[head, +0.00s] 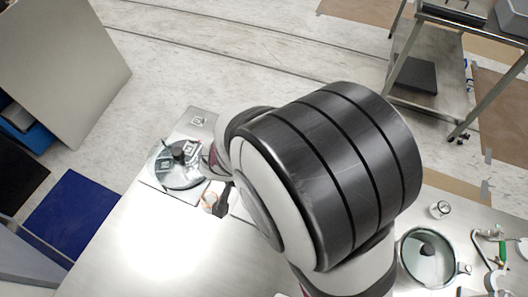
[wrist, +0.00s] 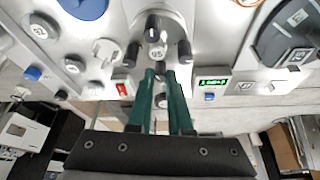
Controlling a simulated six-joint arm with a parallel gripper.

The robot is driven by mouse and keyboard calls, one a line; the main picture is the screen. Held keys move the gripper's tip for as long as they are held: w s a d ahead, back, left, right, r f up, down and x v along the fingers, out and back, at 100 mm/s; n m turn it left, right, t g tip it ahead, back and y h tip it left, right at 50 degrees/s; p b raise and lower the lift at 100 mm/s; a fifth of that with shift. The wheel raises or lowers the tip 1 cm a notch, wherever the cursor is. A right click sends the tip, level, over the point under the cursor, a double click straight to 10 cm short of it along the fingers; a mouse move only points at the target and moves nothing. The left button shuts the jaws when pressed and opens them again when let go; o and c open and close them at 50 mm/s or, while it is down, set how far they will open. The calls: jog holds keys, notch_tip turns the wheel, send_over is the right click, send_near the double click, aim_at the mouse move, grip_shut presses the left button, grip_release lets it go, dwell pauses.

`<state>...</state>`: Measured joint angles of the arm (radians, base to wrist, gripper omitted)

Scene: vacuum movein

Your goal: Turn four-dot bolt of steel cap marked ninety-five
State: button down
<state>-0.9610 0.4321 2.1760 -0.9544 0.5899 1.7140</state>
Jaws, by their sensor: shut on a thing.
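In the wrist view, the steel cap marked 95 (wrist: 155,54) is at the top middle, a round bright plate. Dark bolts stand around it: a top bolt (wrist: 153,24), a left bolt (wrist: 131,54) and a right bolt (wrist: 185,51). My gripper (wrist: 161,74) has two green fingers with their tips close together at the cap's lower edge. It is shut on a small dark bolt (wrist: 160,69) there, mostly hidden between the tips. I cannot read any dots on the bolts. In the head view my arm covers the cap and gripper.
A red switch (wrist: 122,88) and a green-lit display (wrist: 212,83) flank the fingers. Other numbered caps and blue knobs lie left; a large dark round part (wrist: 288,35) lies right. In the head view, a glass-topped round vessel (head: 428,258) stands on the steel table (head: 150,245).

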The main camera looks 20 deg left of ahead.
jog(key=n, duration=0.2)
jog(key=n+y, duration=0.1)
jog(key=n, duration=0.1)
jog(key=shift+d+y, duration=0.15)
jog(key=shift+y, duration=0.15)
jog(key=n, duration=0.2)
jog(key=n+y, duration=0.1)
jog(key=n, duration=0.1)
jog(key=shift+n+g+y, duration=0.3)
jog(key=c, duration=0.8)
grip_release()
jog(key=shift+c, duration=0.2)
jog(key=shift+d+r, duration=0.1)
jog(key=v, duration=1.5)
jog(key=shift+r, duration=0.25)
jog(key=shift+d, duration=0.1)
